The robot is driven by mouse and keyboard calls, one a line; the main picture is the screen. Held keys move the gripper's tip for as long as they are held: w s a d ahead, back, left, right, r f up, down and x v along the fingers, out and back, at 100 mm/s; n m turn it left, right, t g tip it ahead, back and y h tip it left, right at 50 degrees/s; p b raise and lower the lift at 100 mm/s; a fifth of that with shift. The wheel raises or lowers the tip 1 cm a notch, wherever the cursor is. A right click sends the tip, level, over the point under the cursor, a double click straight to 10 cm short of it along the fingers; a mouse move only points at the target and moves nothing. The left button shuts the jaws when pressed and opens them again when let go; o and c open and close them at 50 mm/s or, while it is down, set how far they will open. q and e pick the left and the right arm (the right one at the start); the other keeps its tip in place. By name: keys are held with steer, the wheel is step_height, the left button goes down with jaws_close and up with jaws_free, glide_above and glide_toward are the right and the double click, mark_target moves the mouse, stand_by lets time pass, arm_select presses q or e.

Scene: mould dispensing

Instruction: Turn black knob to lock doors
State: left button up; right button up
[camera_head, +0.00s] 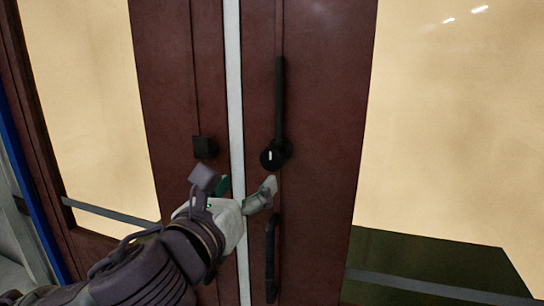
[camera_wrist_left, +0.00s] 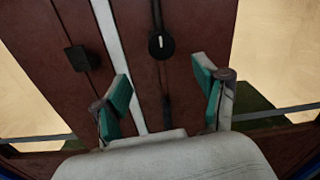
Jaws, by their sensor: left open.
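The black knob (camera_head: 270,157) is a round disc with a small white mark, mounted on the right door (camera_head: 325,110). The mark stands about upright. It also shows in the left wrist view as the round knob (camera_wrist_left: 161,45), ahead of and between my fingers. My left gripper (camera_head: 240,187) is just below and left of the knob in the head view, open and empty, not touching it. In the left wrist view its two green-padded fingers (camera_wrist_left: 162,88) are spread wide. The left door (camera_head: 175,75) stands beside the right one, with a pale strip between them. My right gripper is out of view.
A black vertical bar (camera_head: 279,85) runs up from the knob. A black handle (camera_head: 271,258) is below it on the right door. A small black block (camera_head: 204,147) sits on the left door. Pale panes (camera_head: 450,130) flank the doors.

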mark_target(270, 161)
arm_select(q)
steer(key=p+x, duration=0.2)
steer(key=x, duration=1)
steer(key=shift+d+p, duration=0.15)
steer(key=shift+p, duration=0.25)
steer(key=c, duration=0.8)
jaws_close()
